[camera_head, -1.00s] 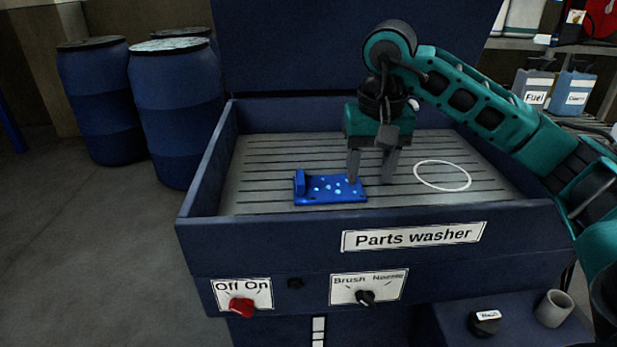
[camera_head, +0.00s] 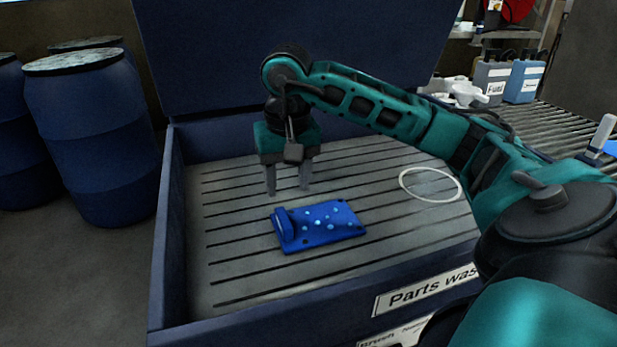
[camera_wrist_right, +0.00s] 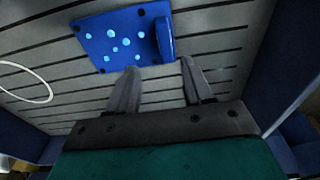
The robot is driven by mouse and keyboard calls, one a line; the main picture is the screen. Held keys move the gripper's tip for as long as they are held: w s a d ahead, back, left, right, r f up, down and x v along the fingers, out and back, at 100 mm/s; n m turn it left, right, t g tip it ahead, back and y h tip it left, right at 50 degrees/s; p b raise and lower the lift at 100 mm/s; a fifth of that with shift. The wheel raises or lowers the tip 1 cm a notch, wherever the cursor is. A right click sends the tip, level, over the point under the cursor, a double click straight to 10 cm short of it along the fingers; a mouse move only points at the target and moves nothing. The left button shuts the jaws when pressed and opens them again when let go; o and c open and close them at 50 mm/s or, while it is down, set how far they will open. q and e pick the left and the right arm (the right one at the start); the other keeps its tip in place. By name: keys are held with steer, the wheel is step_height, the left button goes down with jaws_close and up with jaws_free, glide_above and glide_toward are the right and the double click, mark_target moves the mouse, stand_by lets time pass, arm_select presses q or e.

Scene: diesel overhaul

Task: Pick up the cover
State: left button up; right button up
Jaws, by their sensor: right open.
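The cover (camera_head: 322,226) is a blue plate with light-blue spots and a raised block at its left end. It lies flat on the slatted grey floor of the parts washer (camera_head: 240,277). My right gripper (camera_head: 289,190) is open and empty, with its fingers pointing down just behind and above the cover. In the right wrist view the cover (camera_wrist_right: 115,40) lies beyond the fingertips of the gripper (camera_wrist_right: 160,68), with its raised block nearly in line with the gap between them. The fingers look apart from the cover. My left gripper is not in view.
The washer's left wall (camera_head: 172,220) and raised back panel (camera_head: 290,45) bound the basin. A white ring (camera_head: 431,198) is on the slats at right. Blue barrels (camera_head: 90,135) stand at left. Jugs (camera_head: 522,78) stand at the back right.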

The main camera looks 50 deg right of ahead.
mark_target(284, 217)
steer(key=f, duration=0.3)
steer(key=shift+w+d+f, duration=0.1)
steer(key=shift+w, duration=0.1)
steer(key=f, duration=0.1)
steer(key=f+b, duration=0.1)
steer(key=f, duration=0.3)
steer(key=shift+w+a+f, duration=0.15)
steer(key=shift+w+a, duration=0.1)
steer(key=shift+w, duration=0.15)
jaws_close()
